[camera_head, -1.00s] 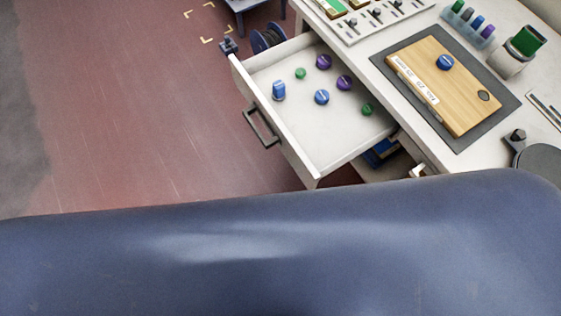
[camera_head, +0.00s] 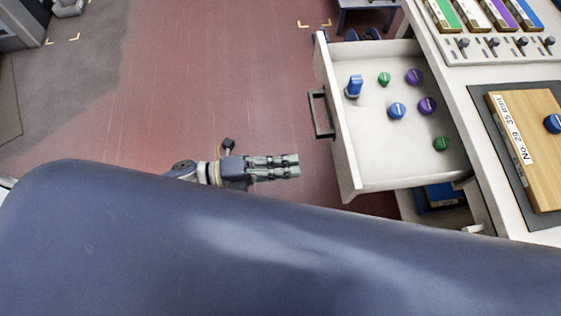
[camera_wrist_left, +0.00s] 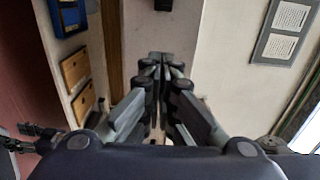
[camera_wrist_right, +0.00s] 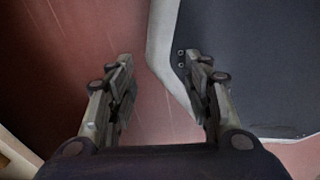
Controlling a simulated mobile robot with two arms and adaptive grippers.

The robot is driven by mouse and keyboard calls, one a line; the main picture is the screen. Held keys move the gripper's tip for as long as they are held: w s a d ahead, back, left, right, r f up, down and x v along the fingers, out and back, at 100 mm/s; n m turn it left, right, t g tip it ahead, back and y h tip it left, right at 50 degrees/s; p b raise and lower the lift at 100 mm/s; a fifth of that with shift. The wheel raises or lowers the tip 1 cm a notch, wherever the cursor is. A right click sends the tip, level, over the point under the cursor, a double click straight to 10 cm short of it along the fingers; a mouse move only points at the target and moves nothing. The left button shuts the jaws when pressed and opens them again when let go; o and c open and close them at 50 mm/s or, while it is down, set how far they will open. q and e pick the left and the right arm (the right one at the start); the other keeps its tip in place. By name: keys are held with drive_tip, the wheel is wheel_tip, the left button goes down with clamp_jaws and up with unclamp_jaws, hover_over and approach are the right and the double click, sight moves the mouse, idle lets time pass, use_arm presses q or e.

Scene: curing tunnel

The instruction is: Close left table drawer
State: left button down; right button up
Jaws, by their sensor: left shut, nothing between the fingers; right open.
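The white table drawer (camera_head: 370,165) is pulled out from the white table (camera_head: 500,215) on the right of the head view. Its dark bar handle (camera_head: 320,115) faces left. My left gripper (camera_head: 297,167) is shut and empty, over the red floor left of the drawer front and apart from it in the picture. Its closed fingers also show in the left wrist view (camera_wrist_left: 161,68), before a pale panel. My right gripper (camera_wrist_right: 162,75) is open and empty in the right wrist view, before red floor and a dark surface; the head view does not show it.
The drawer holds a blue bottle-like piece (camera_head: 354,87) and several round green, purple and blue caps. A wooden board (camera_head: 525,150) lies on a dark mat on the table. Red floor (camera_head: 220,80) is clear left of the drawer.

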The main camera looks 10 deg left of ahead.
sight(340, 160)
use_arm(q)
drive_tip(key=p+x, duration=0.1)
drive_tip(key=x, duration=0.7)
drive_tip(key=shift+d, duration=0.1)
drive_tip(key=shift+w+d, duration=0.25)
drive_tip(key=shift+d, duration=0.4)
use_arm(e)
drive_tip(key=shift+d+r, duration=0.65)
drive_tip(key=shift+r, duration=0.3)
